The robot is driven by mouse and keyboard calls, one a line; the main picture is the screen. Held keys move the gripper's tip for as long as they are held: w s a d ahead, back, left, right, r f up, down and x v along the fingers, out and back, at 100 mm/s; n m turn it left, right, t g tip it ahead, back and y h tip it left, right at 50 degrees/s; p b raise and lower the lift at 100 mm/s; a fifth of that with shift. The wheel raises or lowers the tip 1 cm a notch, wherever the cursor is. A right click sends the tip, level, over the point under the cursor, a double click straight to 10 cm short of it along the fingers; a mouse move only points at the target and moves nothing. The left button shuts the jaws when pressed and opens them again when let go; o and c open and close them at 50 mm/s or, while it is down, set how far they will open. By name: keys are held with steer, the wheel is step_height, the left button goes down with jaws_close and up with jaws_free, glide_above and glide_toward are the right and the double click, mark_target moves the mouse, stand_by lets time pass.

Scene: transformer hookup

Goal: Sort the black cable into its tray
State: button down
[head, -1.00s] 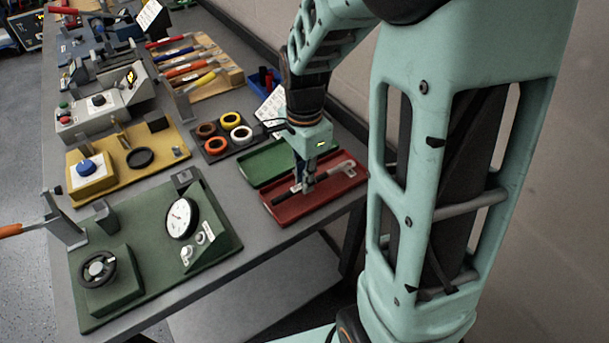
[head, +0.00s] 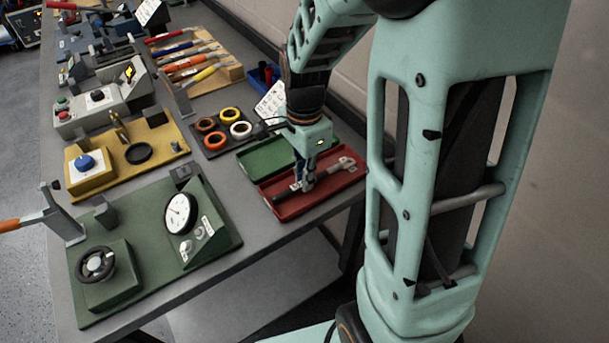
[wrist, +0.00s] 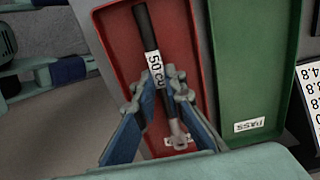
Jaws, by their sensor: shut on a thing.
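The black cable (head: 282,197) has a grey metal lug at one end and a white label reading "50 cu", legible in the wrist view (wrist: 158,70). It lies lengthwise within the red tray (head: 328,189). My gripper (head: 307,186) points down into this tray and is shut on the cable near its middle. In the wrist view my fingertips (wrist: 161,88) close around the cable by the label. I cannot tell whether the cable touches the tray floor. The green tray (head: 262,161), beside the red one, is empty and bears a "PASS" label in the wrist view (wrist: 249,125).
A dark holder with several coloured tape rolls (head: 239,130) stands left of the trays. A green board with a gauge (head: 181,213) lies in front left. A printed card (head: 272,101) stands behind the green tray. The wall runs close behind the bench.

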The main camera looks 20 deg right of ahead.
steer(key=shift+f, duration=0.25)
steer(key=c, duration=1.9)
jaws_free()
step_height(320, 180, up, 7)
steer(key=p, duration=0.5)
steer(key=shift+r+p, duration=0.1)
steer(key=shift+p, duration=0.25)
